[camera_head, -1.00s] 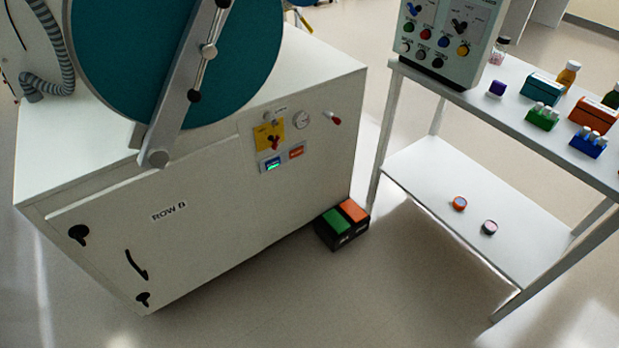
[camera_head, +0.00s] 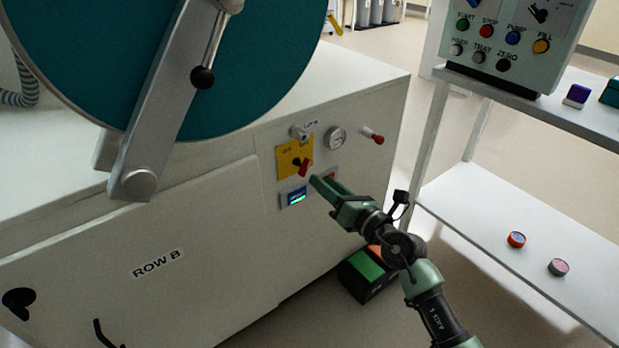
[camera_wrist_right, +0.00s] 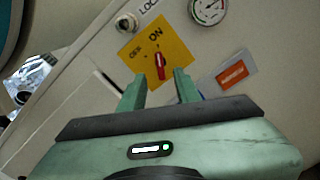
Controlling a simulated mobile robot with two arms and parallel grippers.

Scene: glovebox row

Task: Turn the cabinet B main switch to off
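The main switch is a red handle (camera_head: 305,168) on a yellow plate (camera_head: 287,160) on the front of the white cabinet marked ROW B (camera_head: 120,235). In the right wrist view the red handle (camera_wrist_right: 160,66) points toward the ON mark on the yellow plate (camera_wrist_right: 172,38), with another mark, partly legible, to its left. My right gripper (camera_head: 318,182) is just in front of the switch, lower right of it in the head view. My left gripper is not in view.
A foot pedal box (camera_head: 362,275) stands on the floor below. A shelf table (camera_head: 520,215) stands at right.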

